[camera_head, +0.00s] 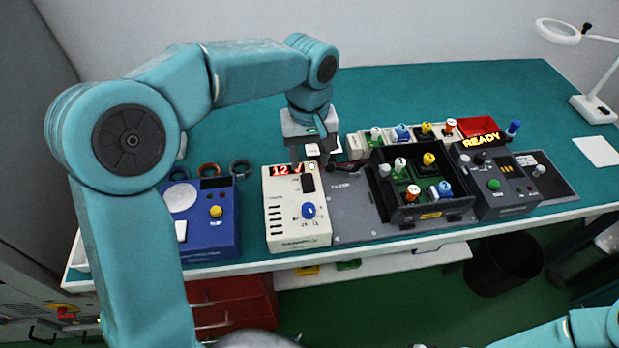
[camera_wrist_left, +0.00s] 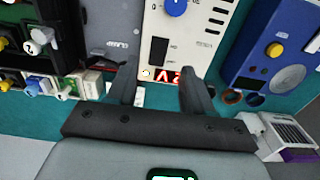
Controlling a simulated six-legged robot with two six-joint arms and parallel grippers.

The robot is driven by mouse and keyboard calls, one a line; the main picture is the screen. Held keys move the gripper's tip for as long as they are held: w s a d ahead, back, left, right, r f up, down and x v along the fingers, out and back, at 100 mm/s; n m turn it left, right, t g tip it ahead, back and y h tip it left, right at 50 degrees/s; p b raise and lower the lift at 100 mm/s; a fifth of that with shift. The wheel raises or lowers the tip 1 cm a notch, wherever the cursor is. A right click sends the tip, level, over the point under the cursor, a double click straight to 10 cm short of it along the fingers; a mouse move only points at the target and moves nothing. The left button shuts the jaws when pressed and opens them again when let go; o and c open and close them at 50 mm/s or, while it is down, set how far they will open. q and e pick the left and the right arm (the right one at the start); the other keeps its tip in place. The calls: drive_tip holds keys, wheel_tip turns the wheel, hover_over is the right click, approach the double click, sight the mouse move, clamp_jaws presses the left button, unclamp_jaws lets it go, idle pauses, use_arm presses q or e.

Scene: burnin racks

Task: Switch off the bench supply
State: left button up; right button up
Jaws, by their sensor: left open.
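The bench supply (camera_head: 287,228) is a cream box on the bench with a lit red display (camera_head: 286,170) reading about 12 V. A black rocker switch (camera_head: 307,183) sits near its far right corner, with a blue knob (camera_head: 308,210) nearer the front. My left gripper (camera_head: 312,158) is open and empty, pointing down over the supply's far end. In the left wrist view, the rocker switch (camera_wrist_left: 158,50) and display (camera_wrist_left: 168,75) show between the open fingers (camera_wrist_left: 160,78). They look apart from the switch. My right arm (camera_head: 570,334) enters at lower right; its gripper is out of frame.
A blue instrument (camera_head: 210,240) stands left of the supply. Right of it are a grey plate (camera_head: 350,205), a black rack (camera_head: 430,212) with several coloured plugs, and a dark box (camera_head: 495,195) showing READY. Wire rings (camera_head: 208,169) lie behind the blue instrument.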

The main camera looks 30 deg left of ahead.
sight(309, 188)
use_arm(q)
wheel_tip(309, 188, down, 7)
drive_tip(key=shift+r, duration=0.1)
drive_tip(key=shift+f, duration=0.7)
